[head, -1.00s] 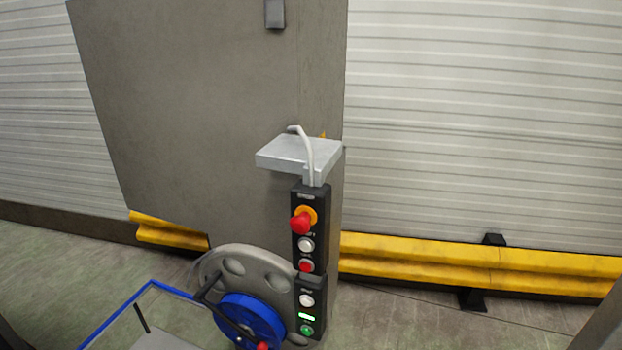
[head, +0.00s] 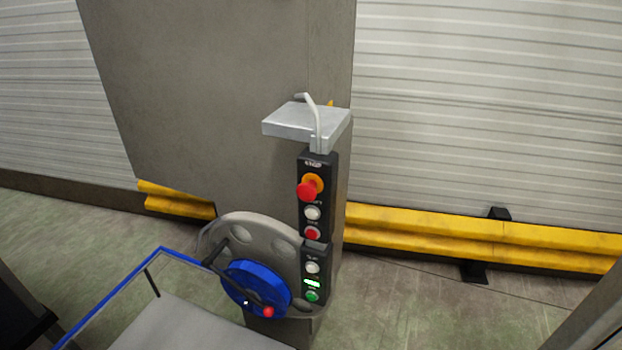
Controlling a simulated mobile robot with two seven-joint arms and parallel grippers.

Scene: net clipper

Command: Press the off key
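A black control panel (head: 316,237) stands upright on the front of a grey machine post, right of the middle in the head view. From top to bottom it carries a red mushroom button (head: 308,189) on an orange collar, a white button (head: 312,213), a small red button (head: 312,233), another white button (head: 312,267), a lit green indicator (head: 312,283) and a green button (head: 312,296). The labels are too small to read, so I cannot tell which key is marked off. Neither of my grippers is recognisable in view.
A blue handwheel (head: 256,286) with a red-tipped crank sits left of the panel. A blue-edged tray (head: 190,325) is in front of it. A grey shelf (head: 305,122) juts out above the panel. Yellow guard rails (head: 450,232) run behind; the floor to the right looks clear.

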